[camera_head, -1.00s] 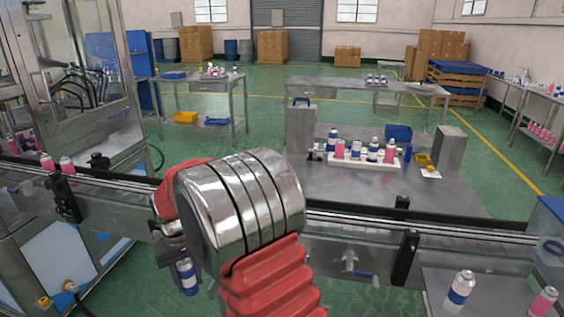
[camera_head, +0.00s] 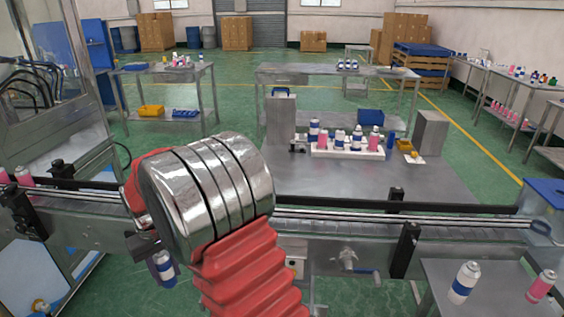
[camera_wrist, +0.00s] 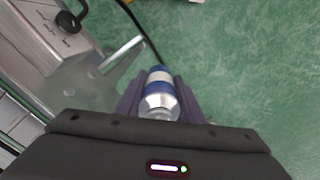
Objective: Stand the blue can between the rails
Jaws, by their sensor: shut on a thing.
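The blue can (camera_wrist: 160,88), blue and white with a silver top, is held between the two purple fingers of my gripper (camera_wrist: 159,97) in the wrist view. Green floor shows beyond it. In the head view the blue can (camera_head: 163,267) hangs roughly upright below my arm, on the near side of the conveyor and below its top. My arm hides most of the gripper there. The conveyor's rails (camera_head: 400,217) run across the picture, and my arm covers part of them. The stretch of rails right of my arm is empty.
Pink cans (camera_head: 25,176) stand on the conveyor at far left, near a glass-walled machine (camera_head: 58,75). Dark brackets (camera_head: 405,250) stick up at the conveyor's near side. A small table (camera_head: 490,300) at lower right holds two cans. A white tray (camera_head: 345,154) of cans stands behind the conveyor.

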